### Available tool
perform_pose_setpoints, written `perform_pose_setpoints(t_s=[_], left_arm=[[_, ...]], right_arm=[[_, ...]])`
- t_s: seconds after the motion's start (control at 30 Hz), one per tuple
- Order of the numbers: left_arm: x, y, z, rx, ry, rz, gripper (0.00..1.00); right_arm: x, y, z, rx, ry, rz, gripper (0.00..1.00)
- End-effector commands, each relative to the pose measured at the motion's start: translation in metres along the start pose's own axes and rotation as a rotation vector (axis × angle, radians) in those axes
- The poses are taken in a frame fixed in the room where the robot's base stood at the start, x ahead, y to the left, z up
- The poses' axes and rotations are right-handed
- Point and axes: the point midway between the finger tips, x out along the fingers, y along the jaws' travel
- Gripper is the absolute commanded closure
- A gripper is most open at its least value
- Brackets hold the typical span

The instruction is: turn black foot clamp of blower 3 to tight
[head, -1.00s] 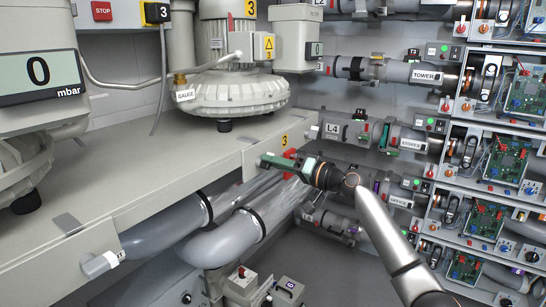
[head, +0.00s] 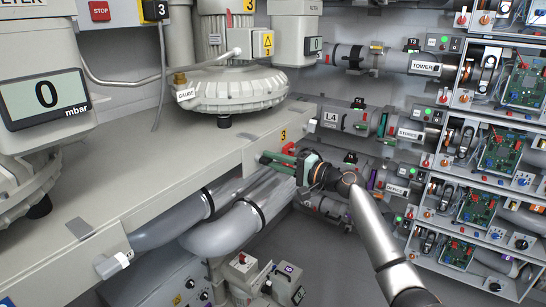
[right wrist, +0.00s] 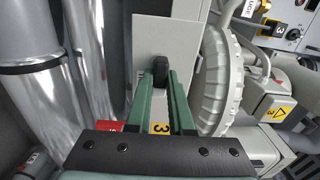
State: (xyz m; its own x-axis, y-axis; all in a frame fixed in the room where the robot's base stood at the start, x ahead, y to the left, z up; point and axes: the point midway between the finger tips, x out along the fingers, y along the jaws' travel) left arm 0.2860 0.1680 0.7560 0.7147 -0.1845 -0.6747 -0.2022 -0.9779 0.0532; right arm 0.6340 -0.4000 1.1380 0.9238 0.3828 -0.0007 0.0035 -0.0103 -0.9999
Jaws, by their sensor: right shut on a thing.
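Blower 3 (head: 240,92) is the ribbed grey machine on the bench, with yellow 3 labels. My right gripper (head: 270,160) has green fingers at the bench front, below the yellow 3 plate (head: 283,135). In the right wrist view, my right gripper (right wrist: 160,80) is shut on the black foot clamp (right wrist: 161,70), a small dark handle against a pale plate. In the head view I cannot make out the clamp at the fingers. My left gripper is not in view.
A red handle (head: 289,148) sits just beside the gripper at the bench front. Clear and grey pipes (head: 225,235) run below the bench. Racks with circuit boards (head: 505,150) stand at the right. A grey box with knobs (head: 245,270) is low in the middle.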

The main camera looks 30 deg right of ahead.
Motion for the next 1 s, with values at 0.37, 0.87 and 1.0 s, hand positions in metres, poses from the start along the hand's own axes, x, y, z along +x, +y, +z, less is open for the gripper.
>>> perform_pose_setpoints(t_s=[0.37,0.87,1.0], left_arm=[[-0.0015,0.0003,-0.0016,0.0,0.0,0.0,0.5],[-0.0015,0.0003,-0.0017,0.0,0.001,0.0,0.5],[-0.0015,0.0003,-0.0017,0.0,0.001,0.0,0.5]], right_arm=[[-0.0003,-0.0002,-0.0011,0.029,0.003,-0.003,1.0],[-0.0001,0.0,-0.0005,0.027,0.001,-0.001,0.5],[-0.0001,0.0,-0.0003,0.026,0.001,-0.001,0.5]])
